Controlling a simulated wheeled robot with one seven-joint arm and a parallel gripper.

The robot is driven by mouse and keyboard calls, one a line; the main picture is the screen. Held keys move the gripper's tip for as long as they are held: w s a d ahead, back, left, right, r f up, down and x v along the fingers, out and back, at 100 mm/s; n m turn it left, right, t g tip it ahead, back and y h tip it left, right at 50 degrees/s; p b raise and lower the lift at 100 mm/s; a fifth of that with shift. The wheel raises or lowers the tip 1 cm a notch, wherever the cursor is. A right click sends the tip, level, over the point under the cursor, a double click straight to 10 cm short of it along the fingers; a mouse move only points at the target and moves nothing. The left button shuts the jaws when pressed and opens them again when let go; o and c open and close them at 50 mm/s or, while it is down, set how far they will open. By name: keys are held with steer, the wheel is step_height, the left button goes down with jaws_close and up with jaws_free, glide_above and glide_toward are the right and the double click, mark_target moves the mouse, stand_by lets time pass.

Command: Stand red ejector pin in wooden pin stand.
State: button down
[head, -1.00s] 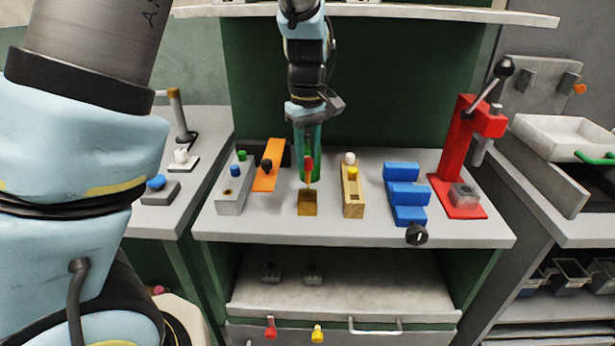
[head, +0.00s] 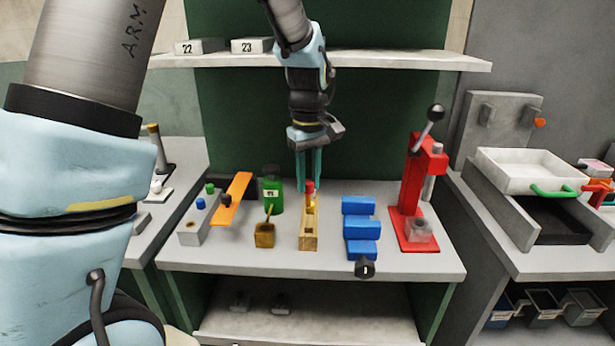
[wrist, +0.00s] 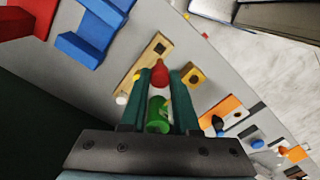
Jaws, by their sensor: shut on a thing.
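My gripper (head: 310,190) is shut on the red ejector pin. The pin's red head (head: 310,186) shows between the fingertips, and it also shows in the wrist view (wrist: 160,73). The wooden pin stand (head: 309,238) is a long light block lying front to back, just below and in front of the fingertips. In the wrist view the stand (wrist: 128,86) has a dark square opening at its near end, with a yellow pin and a white pin farther along. The pin's lower end is hard to make out, so I cannot tell whether it touches the stand.
A brass block (head: 265,236) and a green bottle (head: 272,192) stand left of the stand. Farther left are a grey block (head: 194,232) and an orange plate (head: 236,194). Blue steps (head: 361,228) and a red press (head: 407,200) stand to the right.

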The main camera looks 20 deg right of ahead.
mark_target(309, 207)
stand_by(0.3)
steer(key=shift+f+b, duration=1.55)
steer(key=shift+f, duration=1.4)
steer(key=shift+f+b, duration=1.05)
steer(key=shift+f, duration=1.5)
steer(key=c, duration=0.6)
jaws_free()
steer(key=shift+r, duration=0.15)
step_height(309, 207, up, 11)
steer(key=shift+f+b, duration=0.2)
steer(key=shift+b, duration=0.75)
